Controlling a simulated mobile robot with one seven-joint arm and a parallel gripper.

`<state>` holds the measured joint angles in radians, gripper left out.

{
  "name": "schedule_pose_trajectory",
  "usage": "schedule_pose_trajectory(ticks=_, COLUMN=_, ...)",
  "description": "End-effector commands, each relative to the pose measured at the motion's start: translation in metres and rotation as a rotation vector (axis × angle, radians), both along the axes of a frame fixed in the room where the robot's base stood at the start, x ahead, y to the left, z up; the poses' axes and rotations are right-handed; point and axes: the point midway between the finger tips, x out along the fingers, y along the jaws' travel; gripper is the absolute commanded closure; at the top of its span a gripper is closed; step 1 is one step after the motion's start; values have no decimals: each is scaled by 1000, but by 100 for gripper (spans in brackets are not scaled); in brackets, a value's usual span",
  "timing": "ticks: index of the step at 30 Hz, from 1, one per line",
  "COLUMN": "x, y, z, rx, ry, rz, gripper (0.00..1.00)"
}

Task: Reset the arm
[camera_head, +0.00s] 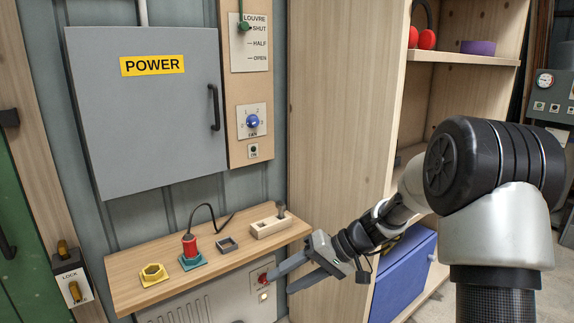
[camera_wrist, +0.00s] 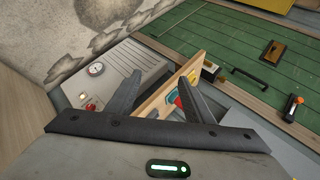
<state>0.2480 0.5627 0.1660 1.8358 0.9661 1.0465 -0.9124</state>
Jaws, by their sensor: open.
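My gripper (camera_head: 279,283) is low in the middle of the head view, at the end of my arm, which comes in from the right. Its two dark fingers are spread apart, with nothing between them. They point left, close to a red button (camera_head: 263,278) on the grey panel below the wooden shelf; I cannot tell whether they touch it. In the wrist view my gripper (camera_wrist: 158,80) also shows open and empty.
A grey POWER box (camera_head: 150,110) is above. A blue cabinet (camera_head: 402,275) stands behind my arm. A green door (camera_wrist: 230,40) shows in the wrist view.

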Motion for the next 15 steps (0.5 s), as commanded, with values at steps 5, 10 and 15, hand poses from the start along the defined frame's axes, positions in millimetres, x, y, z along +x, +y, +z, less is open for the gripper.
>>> schedule_pose_trajectory(ticks=5, x=-62, y=-18, z=56, rx=-234, ry=-20, rz=14, gripper=53)
schedule_pose_trajectory(ticks=10, x=-120, y=-45, z=94, rx=-442, ry=-64, rz=-36, gripper=53)
schedule_pose_trajectory(ticks=15, x=-173, y=-77, z=121, rx=-611, ry=-135, rz=-131, gripper=53)
